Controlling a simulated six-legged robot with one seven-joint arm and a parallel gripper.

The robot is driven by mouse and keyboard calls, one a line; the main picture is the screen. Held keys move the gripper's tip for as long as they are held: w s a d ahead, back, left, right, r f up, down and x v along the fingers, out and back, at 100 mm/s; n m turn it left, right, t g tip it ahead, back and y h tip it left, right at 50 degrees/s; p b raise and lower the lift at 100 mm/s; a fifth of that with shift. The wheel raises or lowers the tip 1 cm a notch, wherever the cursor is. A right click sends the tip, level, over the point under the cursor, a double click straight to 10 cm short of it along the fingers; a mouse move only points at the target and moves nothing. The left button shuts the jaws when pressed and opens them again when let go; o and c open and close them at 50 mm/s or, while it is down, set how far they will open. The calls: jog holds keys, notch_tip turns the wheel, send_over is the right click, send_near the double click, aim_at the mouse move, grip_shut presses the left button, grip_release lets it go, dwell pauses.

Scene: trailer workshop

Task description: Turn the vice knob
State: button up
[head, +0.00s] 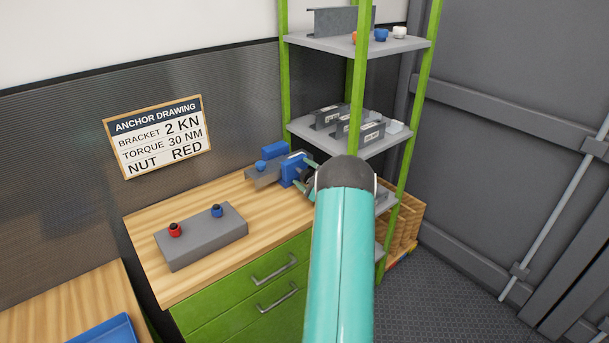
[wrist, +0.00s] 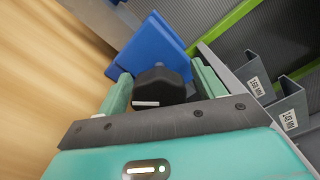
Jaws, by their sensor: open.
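The vice (head: 292,171), blue and grey, stands at the back right of the wooden bench top. In the wrist view its blue body (wrist: 150,48) is just beyond my fingers. The black, faceted vice knob (wrist: 158,84) shows between my two green fingers in the wrist view, with a small pale bar at its near side. My gripper (wrist: 160,74) is open, with one finger on each side of the knob. A gap shows on both sides, so it is not clamped.
A shelf rack (head: 360,44) with green posts stands right beside the vice, holding brackets and nuts. A grey block (head: 205,240) with red and blue knobs sits on the bench (head: 150,222). A sign (head: 158,137) hangs on the wall. The dark floor at right is clear.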

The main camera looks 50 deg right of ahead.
jog(key=shift+c, duration=0.2)
jog(key=c, duration=0.9)
jog(key=shift+c, duration=0.2)
jog(key=shift+m, duration=0.4)
jog(key=m, duration=0.4)
jog(key=shift+s+f+m, duration=0.1)
jog(key=shift+f+m, duration=0.05)
jog(key=shift+m, duration=2.35)
